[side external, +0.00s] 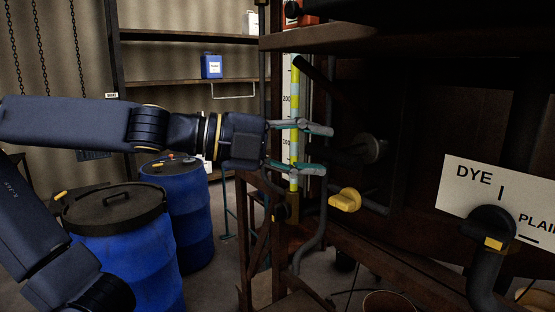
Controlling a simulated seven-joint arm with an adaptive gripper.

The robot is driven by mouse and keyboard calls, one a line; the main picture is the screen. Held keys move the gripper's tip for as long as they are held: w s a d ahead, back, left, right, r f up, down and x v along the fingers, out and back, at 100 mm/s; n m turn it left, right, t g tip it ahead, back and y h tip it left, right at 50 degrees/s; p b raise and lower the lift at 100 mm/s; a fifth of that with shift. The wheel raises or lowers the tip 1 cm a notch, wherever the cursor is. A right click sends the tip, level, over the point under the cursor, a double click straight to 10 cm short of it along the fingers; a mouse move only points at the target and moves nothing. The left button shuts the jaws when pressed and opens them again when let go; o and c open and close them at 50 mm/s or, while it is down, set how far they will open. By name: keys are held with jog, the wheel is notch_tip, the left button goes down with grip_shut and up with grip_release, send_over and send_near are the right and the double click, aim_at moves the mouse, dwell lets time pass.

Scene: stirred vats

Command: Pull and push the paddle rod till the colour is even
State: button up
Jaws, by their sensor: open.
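My gripper (322,150) reaches in from the left with its two teal fingers apart, one above the other, and nothing held between them. Just right of the fingertips, a dark stub or rod (347,157) runs to a round grey fitting (374,148) on the dark vat (425,115). I cannot tell for sure that this is the paddle rod. Another dark bar (318,80) slants down to the right above the fingers. The vat's contents are hidden, so their colour does not show.
A DYE/PLAIN sign (470,184) with a dark valve (492,225) is at right. Blue drums (130,255) stand at left. A shelf (175,83) is behind.

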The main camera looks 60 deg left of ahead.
aim_at(334, 151)
jog(key=shift+w+d+f, duration=0.1)
jog(key=shift+w+d, duration=0.05)
jog(key=shift+w, duration=0.35)
jog(key=shift+x, duration=2.4)
grip_shut()
